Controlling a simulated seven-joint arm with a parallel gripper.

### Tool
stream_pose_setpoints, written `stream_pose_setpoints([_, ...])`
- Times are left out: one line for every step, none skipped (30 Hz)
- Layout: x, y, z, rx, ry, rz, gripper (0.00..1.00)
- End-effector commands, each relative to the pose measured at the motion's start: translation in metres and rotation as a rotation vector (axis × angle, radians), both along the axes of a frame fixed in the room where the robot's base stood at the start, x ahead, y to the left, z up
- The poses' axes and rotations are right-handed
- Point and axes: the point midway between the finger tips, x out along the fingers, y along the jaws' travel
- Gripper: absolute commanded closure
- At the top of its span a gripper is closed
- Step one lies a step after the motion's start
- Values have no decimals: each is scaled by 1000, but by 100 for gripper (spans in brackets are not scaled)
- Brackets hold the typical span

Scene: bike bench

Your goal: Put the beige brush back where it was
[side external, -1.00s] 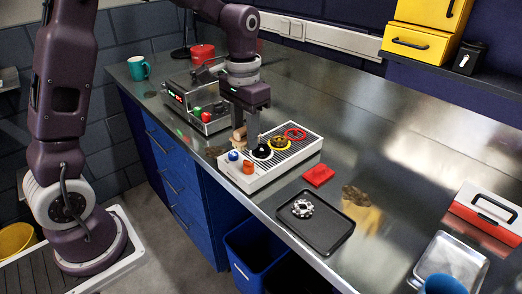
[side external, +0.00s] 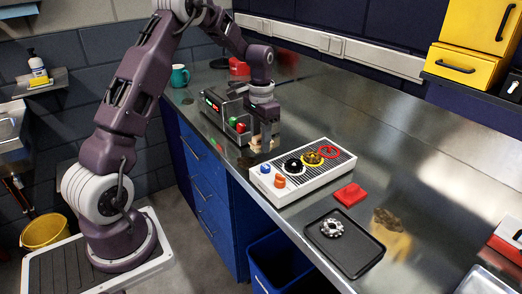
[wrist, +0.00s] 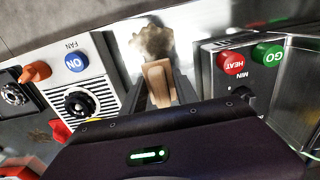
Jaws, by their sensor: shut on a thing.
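My gripper (side external: 265,138) is shut on the beige brush (wrist: 158,80), which stands between the two fingers in the wrist view. In the side view the brush (side external: 256,143) shows as a small beige block at the fingertips, low over the bench between the control box and the white fan panel. I cannot tell whether it touches the bench. A brownish smudge (wrist: 153,42) on the steel lies just beyond the brush in the wrist view.
The control box (side external: 224,118) with red and green knobs stands close on one side. The white fan panel (side external: 288,190) with knobs is on the other. A red block (side external: 350,194) and a dark tray (side external: 357,258) lie farther right. The bench front edge is near.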

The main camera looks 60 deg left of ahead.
Motion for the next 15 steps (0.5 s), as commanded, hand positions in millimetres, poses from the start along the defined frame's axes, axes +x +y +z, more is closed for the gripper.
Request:
stream_pose_setpoints([-1, -1, -12, -2, 5, 0, 100])
stream_pose_setpoints([-1, -1, -18, -3, 5, 0, 100])
stream_pose_setpoints([-1, 0, -24, -2, 3, 0, 100])
stream_pose_setpoints([-1, -1, -28, -2, 3, 0, 100])
stream_pose_setpoints([-1, -1, -30, -1, 3, 0, 100])
stream_pose_setpoints([0, 0, -32, 0, 1, 0, 100])
stream_pose_setpoints([0, 0, -32, 0, 0, 0, 100])
stream_pose_setpoints([0, 0, -32, 0, 0, 0, 100])
stream_pose_setpoints([0, 0, -32, 0, 0, 0, 100])
stream_pose_setpoints([0, 0, -32, 0, 0, 0, 100])
stream_pose_setpoints([0, 0, -32, 0, 0, 0, 100])
stream_pose_setpoints([0, 0, -32, 0, 0, 0, 100])
stream_pose_setpoints([0, 0, -32, 0, 0, 0, 100])
stream_pose_setpoints([0, 0, -33, 0, 1, 0, 100])
stream_pose_setpoints([0, -1, -34, 0, 1, 0, 100])
